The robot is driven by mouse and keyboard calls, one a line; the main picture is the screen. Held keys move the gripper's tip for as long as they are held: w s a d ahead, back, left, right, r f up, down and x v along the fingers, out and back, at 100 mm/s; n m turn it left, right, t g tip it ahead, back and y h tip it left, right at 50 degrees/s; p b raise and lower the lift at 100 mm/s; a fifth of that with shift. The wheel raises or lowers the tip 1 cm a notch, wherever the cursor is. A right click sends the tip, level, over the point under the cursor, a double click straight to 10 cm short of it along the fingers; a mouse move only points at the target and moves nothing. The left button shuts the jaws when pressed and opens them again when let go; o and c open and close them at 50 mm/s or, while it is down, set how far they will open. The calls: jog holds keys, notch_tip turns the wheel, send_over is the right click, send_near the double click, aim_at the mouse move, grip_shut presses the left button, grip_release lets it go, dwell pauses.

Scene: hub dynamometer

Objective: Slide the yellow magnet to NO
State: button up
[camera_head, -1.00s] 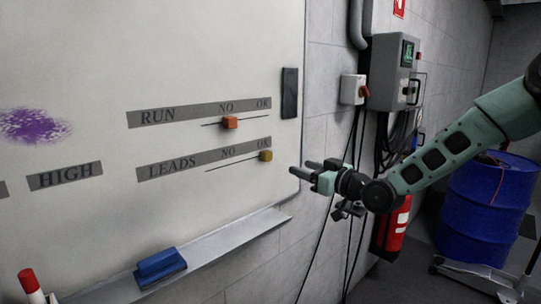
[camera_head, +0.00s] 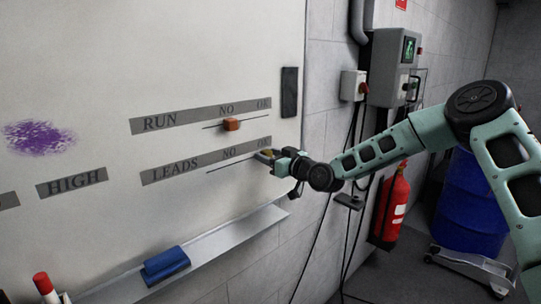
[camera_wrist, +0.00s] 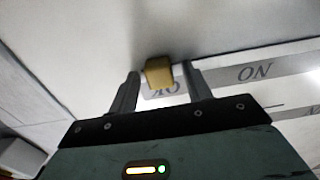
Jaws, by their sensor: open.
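The yellow magnet (camera_wrist: 159,72) sits on the whiteboard at the OK end of the LEADS row. In the wrist view it lies between the tips of my gripper (camera_wrist: 160,80), whose two fingers stand apart on either side of it. I cannot tell whether either finger touches it. In the head view my gripper (camera_head: 272,158) is at the board and mostly hides the magnet. The LEADS strip (camera_head: 190,168) shows its NO label to the left; in the wrist view the NO label (camera_wrist: 255,72) is right of the magnet.
An orange magnet (camera_head: 231,124) sits under NO in the RUN row, just above. A dark bar (camera_head: 289,92) is on the board's right edge. Below, a tray (camera_head: 235,236) holds a blue eraser (camera_head: 165,264). The line between OK and NO on LEADS is clear.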

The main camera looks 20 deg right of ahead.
aim_at(228, 164)
grip_shut()
jog(key=s+a+b, duration=0.2)
jog(key=a, duration=0.1)
jog(key=s+a+b, duration=0.2)
jog(key=a, duration=0.2)
jog(key=s+a+b, duration=0.2)
jog(key=a, duration=0.2)
jog(key=shift+f, duration=0.15)
jog(key=shift+s+a, duration=0.1)
jog(key=shift+a, duration=0.1)
grip_release()
jog(key=shift+a, duration=0.1)
